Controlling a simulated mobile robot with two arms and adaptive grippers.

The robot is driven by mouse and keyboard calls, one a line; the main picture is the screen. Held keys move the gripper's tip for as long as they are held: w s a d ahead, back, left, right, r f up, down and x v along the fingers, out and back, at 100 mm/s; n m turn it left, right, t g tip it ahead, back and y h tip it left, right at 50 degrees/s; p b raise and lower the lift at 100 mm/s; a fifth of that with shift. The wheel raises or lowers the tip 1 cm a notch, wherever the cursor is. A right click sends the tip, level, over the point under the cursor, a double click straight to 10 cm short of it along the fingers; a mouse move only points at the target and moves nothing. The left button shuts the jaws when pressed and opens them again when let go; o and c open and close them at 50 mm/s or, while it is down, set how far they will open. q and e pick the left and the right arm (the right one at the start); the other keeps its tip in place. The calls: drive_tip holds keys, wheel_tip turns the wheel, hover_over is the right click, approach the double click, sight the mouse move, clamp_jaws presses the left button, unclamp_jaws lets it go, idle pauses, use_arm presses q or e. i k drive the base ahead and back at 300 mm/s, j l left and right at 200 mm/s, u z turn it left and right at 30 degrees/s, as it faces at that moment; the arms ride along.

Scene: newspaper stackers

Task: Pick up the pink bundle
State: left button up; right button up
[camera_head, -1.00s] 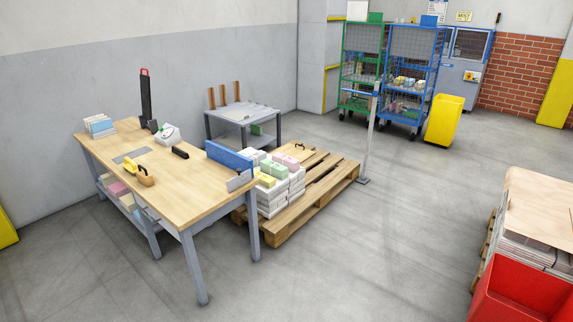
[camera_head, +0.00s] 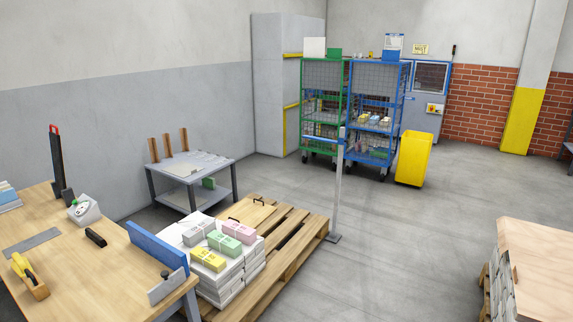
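The pink bundle (camera_head: 238,231) lies on top of a stack of white newspaper bundles (camera_head: 232,281) on the wooden pallet (camera_head: 298,232). It is at the back right of the stack's top. A green bundle (camera_head: 224,243), a yellow bundle (camera_head: 208,259) and a grey-white bundle (camera_head: 198,231) lie beside it. Neither of my grippers is in view.
A wooden workbench (camera_head: 118,262) with a blue guide plate (camera_head: 158,246) stands left of the pallet. A grey side table (camera_head: 190,168) is behind it. A metal post (camera_head: 338,190) stands at the pallet's right corner. The floor to the right is open, up to a board-topped stack (camera_head: 545,262).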

sight(246, 235)
drive_tip(key=i, duration=2.75)
drive_tip(key=i+u, duration=0.2)
drive_tip(key=i, duration=0.15)
drive_tip(key=i+l+u, duration=0.25)
drive_tip(key=i+j, duration=0.1)
